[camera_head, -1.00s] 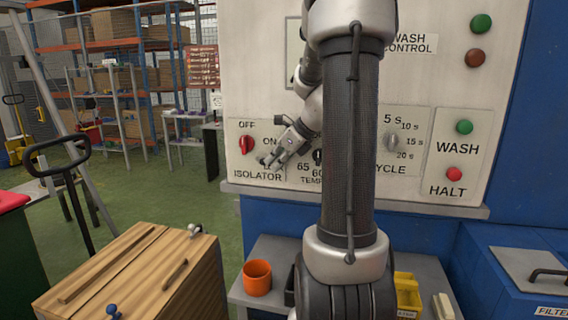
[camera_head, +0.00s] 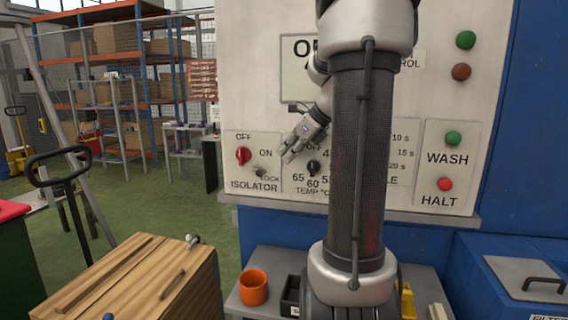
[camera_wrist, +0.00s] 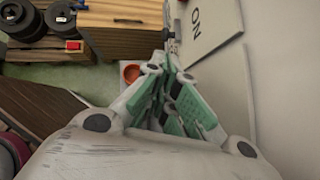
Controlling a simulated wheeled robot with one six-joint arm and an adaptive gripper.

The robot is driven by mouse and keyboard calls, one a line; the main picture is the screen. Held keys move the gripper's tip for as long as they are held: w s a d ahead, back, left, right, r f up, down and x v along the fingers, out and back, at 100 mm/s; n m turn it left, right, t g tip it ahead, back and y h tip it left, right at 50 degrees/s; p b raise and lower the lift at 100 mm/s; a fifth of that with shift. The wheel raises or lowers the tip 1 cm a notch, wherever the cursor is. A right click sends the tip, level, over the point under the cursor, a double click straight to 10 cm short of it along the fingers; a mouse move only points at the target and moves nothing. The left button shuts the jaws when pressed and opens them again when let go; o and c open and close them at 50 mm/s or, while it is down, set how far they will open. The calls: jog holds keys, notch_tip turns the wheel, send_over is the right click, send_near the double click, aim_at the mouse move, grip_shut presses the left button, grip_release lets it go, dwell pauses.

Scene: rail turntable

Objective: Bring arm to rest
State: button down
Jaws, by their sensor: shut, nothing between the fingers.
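My gripper (camera_head: 291,150) is in front of the wash control panel (camera_head: 262,100), just right of the red isolator knob (camera_head: 243,155). It is shut and empty, its fingertips pointing down and left. In the wrist view, my gripper's green-padded fingers (camera_wrist: 172,72) come together beside the pale panel (camera_wrist: 215,30), and I cannot tell the exact gap to it. The isolator knob stands between the OFF and ON labels. The black temperature knob (camera_head: 312,167) sits below and right of my gripper. My arm hides much of the panel's middle, including part of the cycle dial.
An orange cup (camera_head: 253,288) and a yellow bin (camera_head: 407,300) stand on the grey shelf below the panel. A wooden cabinet (camera_head: 150,275) is at lower left, near a pallet jack handle (camera_head: 58,168). Green and red WASH and HALT buttons (camera_head: 449,160) are at right.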

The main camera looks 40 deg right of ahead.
jog(key=shift+s+d+r, duration=0.1)
jog(key=shift+s+r, duration=0.05)
jog(key=shift+s, duration=0.05)
dwell(0.5)
jog(key=s+a+f+n+g+h, duration=0.1)
jog(key=s+f+n+g, duration=0.1)
jog(key=s+n, duration=0.35)
jog(key=s+a+f+n+g, duration=0.1)
jog(key=s+f+n, duration=0.2)
jog(key=n, duration=0.5)
jog(key=s+a+r+n+h, duration=0.1)
jog(key=s+a+n+h, duration=0.1)
jog(key=s+a+n, duration=0.9)
jog(key=a+n, duration=0.2)
jog(key=n, duration=0.4)
jog(key=shift+s+n, duration=0.35)
jog(key=shift+s, duration=0.05)
